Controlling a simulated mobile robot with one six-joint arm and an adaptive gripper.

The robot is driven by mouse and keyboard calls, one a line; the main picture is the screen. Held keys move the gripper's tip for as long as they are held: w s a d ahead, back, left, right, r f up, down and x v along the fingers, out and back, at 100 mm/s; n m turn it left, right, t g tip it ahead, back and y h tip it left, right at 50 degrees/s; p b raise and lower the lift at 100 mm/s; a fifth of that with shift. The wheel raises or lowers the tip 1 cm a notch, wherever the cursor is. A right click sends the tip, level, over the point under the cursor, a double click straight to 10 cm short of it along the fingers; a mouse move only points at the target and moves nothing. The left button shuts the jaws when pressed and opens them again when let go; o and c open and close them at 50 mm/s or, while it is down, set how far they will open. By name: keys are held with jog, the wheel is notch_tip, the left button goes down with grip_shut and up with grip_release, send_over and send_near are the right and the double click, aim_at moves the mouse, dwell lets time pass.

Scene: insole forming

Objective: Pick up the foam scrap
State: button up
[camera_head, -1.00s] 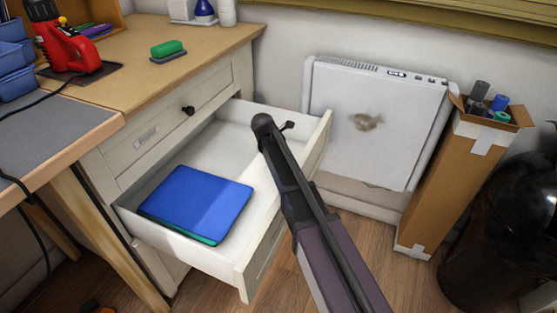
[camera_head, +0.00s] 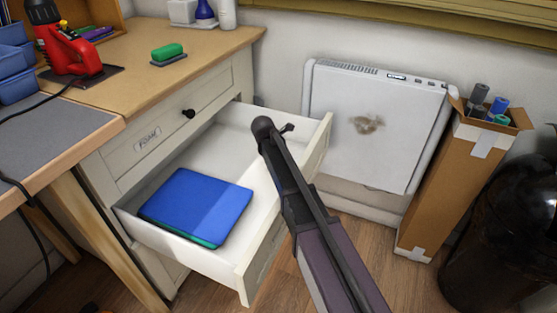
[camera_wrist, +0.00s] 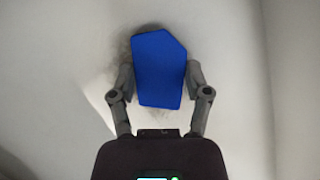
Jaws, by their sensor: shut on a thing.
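The foam scrap (camera_wrist: 160,68) is a flat blue piece with angled corners, seen in the wrist view. My gripper (camera_wrist: 159,78) is shut on it, with one grey finger against its left edge and one against its right edge. A pale surface with dark, dusty smudges lies behind the scrap; I cannot tell whether they touch. In the head view my dark arm reaches over the open drawer (camera_head: 252,270). The scrap and my fingertips cannot be made out in that view.
Blue and green foam sheets (camera_head: 195,205) lie stacked in the drawer's front left. A desk (camera_head: 110,80) with a red tool (camera_head: 75,55) and a green block (camera_head: 167,49) stands at left. A white heater (camera_head: 375,120) and a cardboard box (camera_head: 450,185) stand at right.

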jog(key=shift+r, duration=0.1)
notch_tip(320, 180, up, 10)
jog(key=p, duration=1)
dwell(0.6)
notch_tip(320, 180, up, 46)
jog(key=p, duration=4.6)
jog(key=shift+d, duration=0.15)
